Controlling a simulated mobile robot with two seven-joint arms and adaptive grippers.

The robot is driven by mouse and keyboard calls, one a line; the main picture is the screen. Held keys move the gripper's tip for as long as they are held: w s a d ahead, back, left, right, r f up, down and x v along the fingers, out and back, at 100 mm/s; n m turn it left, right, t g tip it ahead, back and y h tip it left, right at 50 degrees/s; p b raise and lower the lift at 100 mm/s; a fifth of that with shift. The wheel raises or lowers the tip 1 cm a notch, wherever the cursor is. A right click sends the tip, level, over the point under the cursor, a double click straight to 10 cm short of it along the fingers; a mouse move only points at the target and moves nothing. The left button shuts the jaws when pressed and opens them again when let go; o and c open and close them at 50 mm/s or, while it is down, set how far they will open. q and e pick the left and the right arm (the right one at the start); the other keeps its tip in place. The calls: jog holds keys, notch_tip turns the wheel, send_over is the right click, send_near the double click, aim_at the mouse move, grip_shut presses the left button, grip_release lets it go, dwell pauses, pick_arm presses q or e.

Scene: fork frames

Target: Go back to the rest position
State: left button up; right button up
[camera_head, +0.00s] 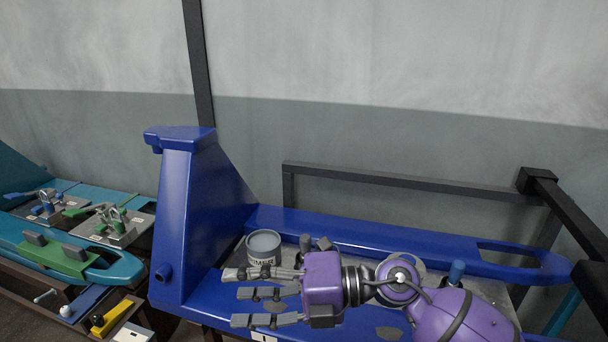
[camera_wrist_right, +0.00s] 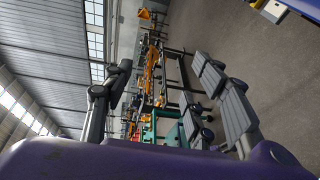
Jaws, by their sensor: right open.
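My right gripper (camera_head: 255,292) is purple with grey fingers. In the head view its arm comes in from the lower right and the fingers point left, over the blue workbench (camera_head: 222,190). The fingers are spread apart with nothing between them. In the right wrist view the fingers (camera_wrist_right: 165,105) stand wide apart, with only the hall behind them. My left gripper is not in view.
A teal bench (camera_head: 110,268) with padlock fixtures (camera_head: 115,222) stands at the left. A yellow-handled item (camera_head: 110,318) lies on a lower tray there. A dark rail frame (camera_head: 400,180) runs behind the blue bench and along its right. A grey wall closes the back.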

jog(key=w+d+f+m+t+h+p, duration=0.1)
jog(key=w+d+m+t, duration=0.35)
jog(key=m+t, duration=0.4)
jog(key=w+d+f+m+t+h, duration=0.15)
jog(key=w+d+m+t, duration=0.25)
jog(key=d+m+t, duration=0.4)
jog(key=s+d+f+m+g+h, duration=0.1)
jog(key=s+d+f+m+h, duration=0.1)
jog(key=d+f+m+h, duration=0.45)
jog(key=s+d+f+m+h, duration=0.25)
jog(key=f+m, duration=0.25)
jog(key=f, duration=0.4)
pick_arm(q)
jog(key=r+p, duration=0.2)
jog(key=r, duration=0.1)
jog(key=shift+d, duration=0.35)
pick_arm(e)
jog(key=s+d+f+m+g+h, duration=0.1)
jog(key=s+d+f+m+g, duration=0.1)
jog(key=s+f, duration=0.4)
jog(key=s+d+f+m+g+h, duration=0.2)
jog(key=s+f, duration=0.5)
jog(key=s, duration=0.6)
jog(key=s+d+f+m+g+h, duration=0.2)
jog(key=s+f, duration=0.4)
jog(key=s, duration=0.3)
jog(key=shift+s+d+f+m+g, duration=0.4)
jog(key=shift+d+m+g, duration=0.15)
jog(key=shift+d+m, duration=0.35)
